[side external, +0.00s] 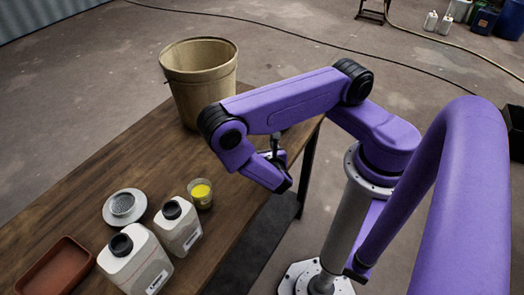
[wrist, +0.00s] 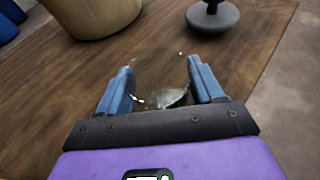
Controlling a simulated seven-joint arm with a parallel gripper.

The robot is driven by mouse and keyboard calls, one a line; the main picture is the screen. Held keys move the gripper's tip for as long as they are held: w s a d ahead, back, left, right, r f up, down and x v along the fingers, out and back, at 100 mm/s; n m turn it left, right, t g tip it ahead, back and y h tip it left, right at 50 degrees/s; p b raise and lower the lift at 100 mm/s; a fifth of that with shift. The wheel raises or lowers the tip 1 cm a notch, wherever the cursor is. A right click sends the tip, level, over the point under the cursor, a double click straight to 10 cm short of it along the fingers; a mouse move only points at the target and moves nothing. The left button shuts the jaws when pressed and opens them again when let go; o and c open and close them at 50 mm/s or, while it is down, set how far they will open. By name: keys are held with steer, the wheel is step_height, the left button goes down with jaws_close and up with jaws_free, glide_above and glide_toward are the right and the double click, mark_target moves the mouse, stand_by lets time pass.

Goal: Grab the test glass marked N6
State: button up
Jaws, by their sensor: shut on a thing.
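My gripper (wrist: 159,67) shows in the wrist view with its two blue fingers apart, one on each side of a clear glass (wrist: 172,97). The gripper is shut on this glass. The glass is see-through, with only bright glints and a pale patch showing, and no mark on it can be read. In the side external view my wrist hides the glass, and the hand is low over the table's right edge. Another small glass with yellow contents (side external: 200,193) stands on the table, apart from my gripper; no mark on it is legible.
A large tan vat (side external: 198,80) stands at the back of the wooden table (side external: 120,160). A dark stemmed piece (wrist: 213,14) stands beyond my fingers. Two white jugs (side external: 135,262) (side external: 178,229), a metal dish (side external: 124,206) and a brown tray (side external: 54,267) are at the front left.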

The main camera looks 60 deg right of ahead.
step_height(320, 180, up, 10)
steer(key=shift+f, duration=0.15)
stand_by(0.4)
